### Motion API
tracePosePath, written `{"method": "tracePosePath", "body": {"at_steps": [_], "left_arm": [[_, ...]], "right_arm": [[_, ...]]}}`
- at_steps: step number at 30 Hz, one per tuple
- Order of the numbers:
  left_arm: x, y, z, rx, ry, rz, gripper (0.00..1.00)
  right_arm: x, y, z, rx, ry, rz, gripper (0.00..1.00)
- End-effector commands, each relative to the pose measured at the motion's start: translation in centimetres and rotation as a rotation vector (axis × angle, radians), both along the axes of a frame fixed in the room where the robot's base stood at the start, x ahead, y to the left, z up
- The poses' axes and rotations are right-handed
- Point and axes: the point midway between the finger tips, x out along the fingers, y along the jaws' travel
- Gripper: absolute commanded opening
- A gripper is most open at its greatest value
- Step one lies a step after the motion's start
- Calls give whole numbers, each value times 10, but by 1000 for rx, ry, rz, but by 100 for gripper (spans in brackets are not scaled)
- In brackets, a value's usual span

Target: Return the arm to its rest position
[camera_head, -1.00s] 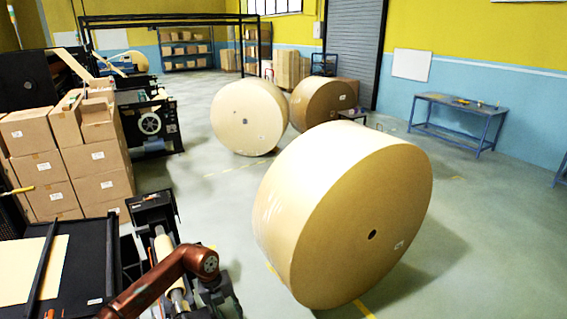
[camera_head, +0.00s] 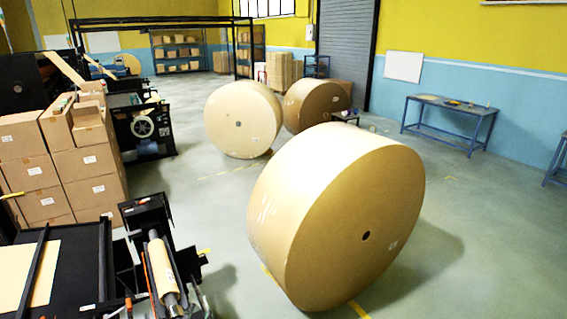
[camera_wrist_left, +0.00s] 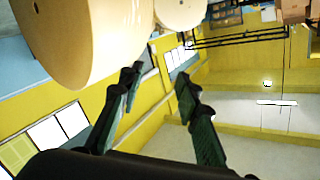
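My left gripper (camera_wrist_left: 159,78) shows in the left wrist view with its two dark fingers spread apart and nothing between them. I cannot make out the left arm or gripper clearly in the head view. In the wrist view a large kraft roll (camera_wrist_left: 85,35) lies beyond the fingers at upper left, apart from them. The view there is strongly tilted. My right gripper is in neither view.
In the head view a big kraft roll (camera_head: 330,215) stands on the floor at centre right. Two more rolls, one pale (camera_head: 238,120) and one browner (camera_head: 315,103), stand behind it. Stacked boxes (camera_head: 85,165) and a black machine (camera_head: 85,262) fill the left. A blue workbench (camera_head: 450,112) stands at right.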

Motion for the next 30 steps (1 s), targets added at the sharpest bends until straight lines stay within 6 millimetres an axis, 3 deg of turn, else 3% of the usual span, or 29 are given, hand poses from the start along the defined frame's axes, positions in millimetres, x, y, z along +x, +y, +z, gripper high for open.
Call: {"method": "tracePosePath", "body": {"at_steps": [3, 6, 9, 12, 18, 27, 28, 30], "left_arm": [[-46, 47, -59, -89, 209, 147, 31], [-94, 75, -106, -151, 390, 243, 31], [-146, 92, -146, -202, 561, 314, 31], [-189, 98, -172, -239, 695, 355, 31], [-255, 100, -201, -287, 885, 394, 31], [-336, 93, -221, -342, 1103, 414, 31], [-344, 92, -222, -346, 1125, 414, 31], [-336, 91, -242, -342, 1129, 410, 31]], "right_arm": [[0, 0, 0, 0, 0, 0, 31], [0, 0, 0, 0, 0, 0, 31], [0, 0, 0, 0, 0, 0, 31], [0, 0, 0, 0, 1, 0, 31], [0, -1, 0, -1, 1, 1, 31], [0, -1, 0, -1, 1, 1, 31], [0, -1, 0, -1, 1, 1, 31], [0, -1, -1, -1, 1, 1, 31]]}}
